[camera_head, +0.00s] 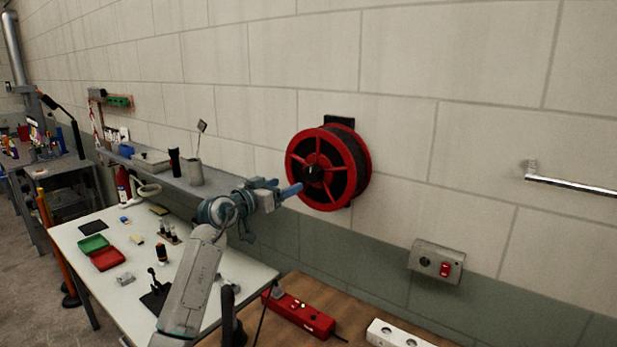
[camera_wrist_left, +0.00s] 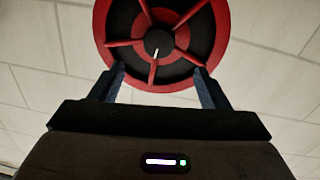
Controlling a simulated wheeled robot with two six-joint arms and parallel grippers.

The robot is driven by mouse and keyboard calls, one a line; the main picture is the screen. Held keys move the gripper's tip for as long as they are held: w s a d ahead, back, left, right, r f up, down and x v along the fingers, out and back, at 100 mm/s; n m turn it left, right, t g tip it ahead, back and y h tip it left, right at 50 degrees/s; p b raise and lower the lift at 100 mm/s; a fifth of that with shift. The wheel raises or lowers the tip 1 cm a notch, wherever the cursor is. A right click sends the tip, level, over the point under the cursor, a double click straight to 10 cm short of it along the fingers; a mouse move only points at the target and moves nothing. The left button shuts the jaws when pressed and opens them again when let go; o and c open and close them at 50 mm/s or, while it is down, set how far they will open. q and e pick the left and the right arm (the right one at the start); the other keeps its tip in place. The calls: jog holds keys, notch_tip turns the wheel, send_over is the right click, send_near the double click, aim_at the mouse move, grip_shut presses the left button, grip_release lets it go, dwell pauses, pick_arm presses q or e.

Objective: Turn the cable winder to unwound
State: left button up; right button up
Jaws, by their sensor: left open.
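The cable winder (camera_head: 326,167) is a red spoked reel with a dark drum and a black hub, fixed to the block wall. It also shows in the left wrist view (camera_wrist_left: 190,83), where a white line marks its black hub knob (camera_wrist_left: 158,43). My left gripper (camera_head: 296,188) is in front of the winder's lower left side in the head view. In the left wrist view its two blue fingers (camera_wrist_left: 161,85) stand apart with nothing between them, and the red rim is beyond the fingertips. Whether a finger touches the rim I cannot tell. My right gripper is not seen.
A wall box with a red switch (camera_head: 437,262) is right of the winder, and a metal rail (camera_head: 571,185) is further right. A red power strip (camera_head: 299,314) lies on the wooden bench below. A white table (camera_head: 75,257) with small trays and tools stands left. A shelf (camera_head: 167,175) runs along the wall.

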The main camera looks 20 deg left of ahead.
aim_at(310, 175)
pick_arm(q)
jog(key=p+x, duration=0.3)
jog(key=x, duration=0.6)
jog(key=shift+d, duration=0.1)
jog(key=shift+p+x, duration=0.35)
jog(key=shift+x, duration=0.45)
jog(key=c, duration=0.9)
jog(key=shift+c, duration=0.4)
